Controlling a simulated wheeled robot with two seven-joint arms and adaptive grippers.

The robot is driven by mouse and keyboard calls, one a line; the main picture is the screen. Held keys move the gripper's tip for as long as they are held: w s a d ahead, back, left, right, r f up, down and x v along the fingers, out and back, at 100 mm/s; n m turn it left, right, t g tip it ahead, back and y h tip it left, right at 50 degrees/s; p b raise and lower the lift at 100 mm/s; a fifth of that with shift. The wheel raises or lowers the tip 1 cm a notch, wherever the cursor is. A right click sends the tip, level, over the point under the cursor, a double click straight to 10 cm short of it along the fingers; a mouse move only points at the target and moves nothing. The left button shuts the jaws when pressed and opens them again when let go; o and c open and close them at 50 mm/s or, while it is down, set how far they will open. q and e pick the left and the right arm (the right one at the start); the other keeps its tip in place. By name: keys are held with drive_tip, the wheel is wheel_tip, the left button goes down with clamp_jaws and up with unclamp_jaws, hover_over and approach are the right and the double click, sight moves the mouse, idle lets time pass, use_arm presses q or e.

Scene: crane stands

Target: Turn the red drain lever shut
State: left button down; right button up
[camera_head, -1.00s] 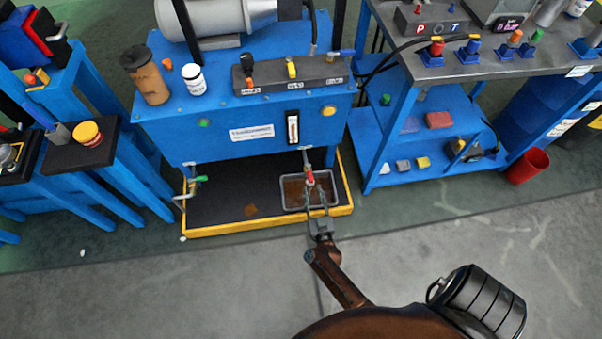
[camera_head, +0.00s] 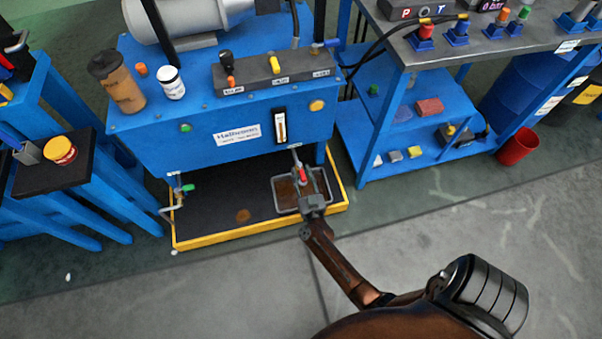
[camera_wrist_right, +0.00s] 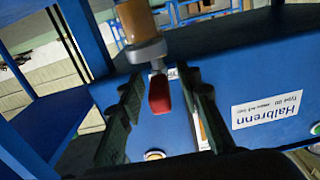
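The red drain lever (camera_head: 302,174) hangs at the front of the blue hydraulic unit (camera_head: 160,145), above a grey metal pan (camera_head: 283,204). In the right wrist view, the red lever (camera_wrist_right: 160,94) points along the gap between the two fingers. My right gripper (camera_head: 306,182) reaches up to the lever from the front. In the wrist view, its fingers (camera_wrist_right: 162,82) are apart on both sides of the lever, with gaps visible, so it is open. The gripper partly covers the pan and lower lever in the head view. My left gripper is out of view.
A yellow-edged drip tray (camera_head: 215,239) lies under the unit. A green-handled valve (camera_head: 187,188) stands at its left. A blue shelf stand (camera_head: 365,160) is close on the right, with a red bucket (camera_head: 518,147) beyond. Grey floor in front is clear.

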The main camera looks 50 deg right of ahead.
clamp_jaws()
idle(0.6)
